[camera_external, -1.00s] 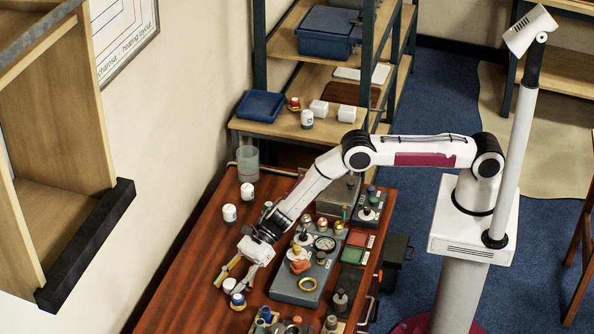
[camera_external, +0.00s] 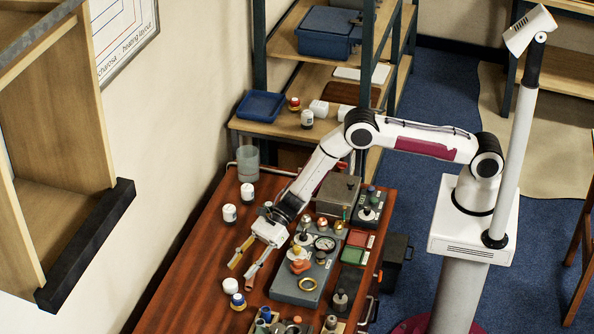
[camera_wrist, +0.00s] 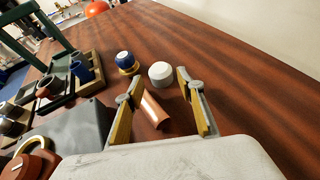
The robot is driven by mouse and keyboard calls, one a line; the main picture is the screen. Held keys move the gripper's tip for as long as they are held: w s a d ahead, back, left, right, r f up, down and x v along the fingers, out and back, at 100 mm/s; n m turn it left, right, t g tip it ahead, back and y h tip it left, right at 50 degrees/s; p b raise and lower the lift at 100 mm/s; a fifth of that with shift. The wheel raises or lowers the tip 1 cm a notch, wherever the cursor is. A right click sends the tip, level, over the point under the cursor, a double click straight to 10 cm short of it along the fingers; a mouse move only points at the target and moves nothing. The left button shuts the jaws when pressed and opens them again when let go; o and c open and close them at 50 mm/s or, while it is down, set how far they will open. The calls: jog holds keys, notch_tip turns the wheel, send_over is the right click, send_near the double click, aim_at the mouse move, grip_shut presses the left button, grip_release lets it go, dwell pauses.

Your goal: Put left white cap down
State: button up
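A small white cap (camera_external: 230,286) rests on the wooden table near its left side. In the wrist view the white cap (camera_wrist: 161,74) lies just beyond the fingertips, apart from them. My gripper (camera_external: 240,273) is open, with its two yellow-padded fingers pointing down and forward above the table, a little behind the cap. A curved copper-coloured piece (camera_wrist: 154,108) shows between the fingers in the wrist view; I cannot tell its height relative to them.
A blue-and-white jar with a gold base (camera_external: 238,301) stands close beside the cap. White jars (camera_external: 229,214) stand farther back at left. A grey board (camera_external: 290,290) with fittings lies to the right. Bare table is left of the cap.

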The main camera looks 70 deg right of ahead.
jog(key=shift+v, duration=2.45)
